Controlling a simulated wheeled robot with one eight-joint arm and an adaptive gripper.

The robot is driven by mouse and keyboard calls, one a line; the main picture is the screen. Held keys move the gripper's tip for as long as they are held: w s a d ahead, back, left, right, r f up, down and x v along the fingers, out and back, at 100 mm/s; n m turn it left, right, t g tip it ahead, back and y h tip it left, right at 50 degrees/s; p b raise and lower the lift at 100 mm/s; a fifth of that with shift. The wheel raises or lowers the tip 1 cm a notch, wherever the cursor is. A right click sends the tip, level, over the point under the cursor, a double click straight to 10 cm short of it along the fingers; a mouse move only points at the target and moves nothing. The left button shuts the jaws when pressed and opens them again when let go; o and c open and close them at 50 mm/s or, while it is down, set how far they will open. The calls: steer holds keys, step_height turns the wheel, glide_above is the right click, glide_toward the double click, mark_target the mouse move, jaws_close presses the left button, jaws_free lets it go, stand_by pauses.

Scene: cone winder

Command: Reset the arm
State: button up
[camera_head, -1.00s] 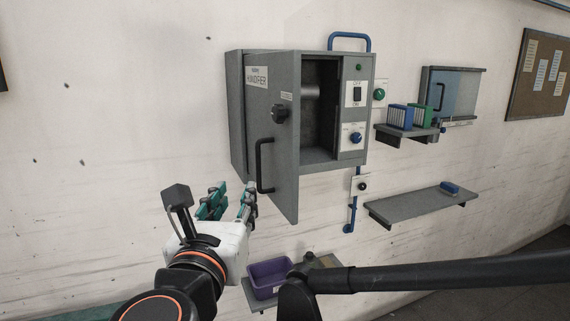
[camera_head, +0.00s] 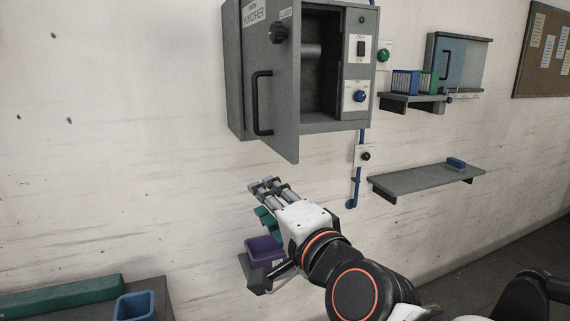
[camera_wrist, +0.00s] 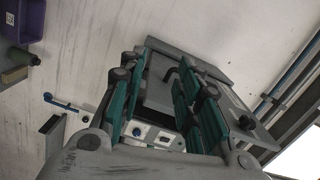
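My gripper (camera_head: 267,187) is in the lower middle of the head view, below the grey humidifier cabinet (camera_head: 346,118) and apart from it. Its fingers point up and to the left. In the wrist view its two teal-padded fingers (camera_wrist: 158,88) stand apart with nothing between them, so it is open and empty. Beyond them the cabinet's open door (camera_wrist: 235,108) shows turned on its side. In the head view the cabinet door (camera_head: 270,85) stands open with a dark interior beside it.
A purple bin (camera_head: 262,251) sits close behind my gripper, partly hidden. A shelf (camera_head: 420,180) with a small blue item (camera_head: 456,163) is on the right. Above it, a shelf (camera_head: 412,102) holds blue and green items. A blue bin (camera_head: 134,307) is at the lower left.

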steer(key=s+d+f+n+g+h+b, duration=0.2)
steer(key=d+f, duration=0.5)
steer(key=f, duration=0.4)
steer(key=s+d+f+n+g+h+b, duration=0.3)
steer(key=s+d+f+n+b, duration=0.2)
steer(key=d+f, duration=0.3)
steer(key=s+d+f+n+g+h+b, duration=0.3)
steer(key=d+f, duration=0.4)
steer(key=f, duration=0.7)
steer(key=shift+s+d+f+g+b, duration=0.25)
steer(key=shift+s+d+g+b, duration=0.05)
steer(key=shift+s, duration=0.4)
steer(key=shift+a, duration=0.1)
